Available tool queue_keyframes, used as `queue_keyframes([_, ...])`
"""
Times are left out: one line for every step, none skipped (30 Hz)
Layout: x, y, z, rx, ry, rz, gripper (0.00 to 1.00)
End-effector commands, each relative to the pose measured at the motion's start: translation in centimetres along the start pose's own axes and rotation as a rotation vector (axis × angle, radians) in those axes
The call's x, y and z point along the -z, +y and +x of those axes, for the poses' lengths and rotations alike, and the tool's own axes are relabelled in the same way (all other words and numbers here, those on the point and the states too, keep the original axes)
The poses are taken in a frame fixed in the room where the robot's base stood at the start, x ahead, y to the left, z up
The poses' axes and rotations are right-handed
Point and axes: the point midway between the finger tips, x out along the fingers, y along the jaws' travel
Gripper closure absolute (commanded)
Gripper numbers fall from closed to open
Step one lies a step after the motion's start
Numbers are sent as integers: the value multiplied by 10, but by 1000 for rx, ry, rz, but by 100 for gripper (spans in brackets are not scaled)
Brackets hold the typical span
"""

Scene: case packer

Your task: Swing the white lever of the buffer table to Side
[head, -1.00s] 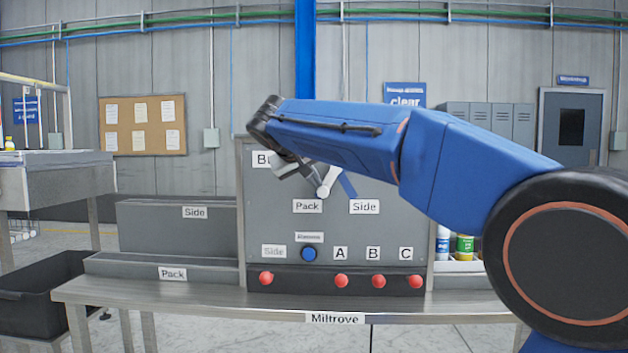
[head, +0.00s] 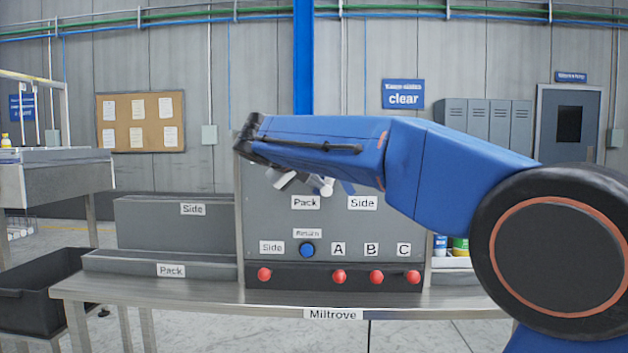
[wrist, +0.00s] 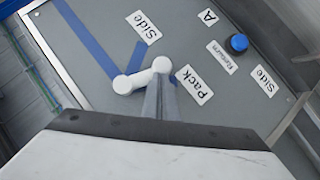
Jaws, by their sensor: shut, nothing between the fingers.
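The white lever (wrist: 140,76) is on the grey upright panel of the buffer table. In the wrist view its round pivot sits where blue stripes meet, and its knob end points toward the Pack label (wrist: 194,85). The Side label (wrist: 144,27) is by another stripe, above the lever in that view. My gripper (wrist: 160,84) is shut and empty, its fingertips right at the knob end; I cannot tell whether they touch. In the head view my arm hides most of the lever, with a white bit (head: 326,187) showing below it.
The panel also has a blue Return button (head: 307,250) and several red knobs (head: 339,276) along its bottom. Grey ledges marked Side (head: 170,226) and Pack (head: 150,264) lie to the left. A black bin (head: 40,295) stands at far left.

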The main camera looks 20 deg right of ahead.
Motion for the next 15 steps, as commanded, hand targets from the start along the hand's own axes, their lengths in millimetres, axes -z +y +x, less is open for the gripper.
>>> queue_keyframes([-3, -2, 2, -24, -2, -35, 100])
queue_keyframes([-4, -2, 3, -41, -2, -59, 100])
queue_keyframes([-6, -2, 4, -64, -1, -89, 100])
queue_keyframes([-8, -2, 6, -80, -1, -112, 100])
queue_keyframes([-9, -2, 7, -97, -1, -136, 100])
queue_keyframes([-11, -1, 8, -121, -1, -166, 100])
queue_keyframes([-13, -1, 9, -138, -1, -189, 100])
queue_keyframes([-14, -1, 10, -154, -1, -213, 100])
queue_keyframes([-16, 0, 12, -177, -1, -243, 100])
queue_keyframes([-18, 0, 13, -194, -1, -265, 100])
queue_keyframes([-19, 1, 14, -211, -1, -289, 100])
queue_keyframes([-21, 2, 15, -233, -1, -317, 100])
queue_keyframes([-22, 2, 16, -249, -2, -339, 100])
queue_keyframes([-24, 3, 17, -265, -2, -362, 100])
queue_keyframes([-25, 4, 18, -286, -1, -388, 100])
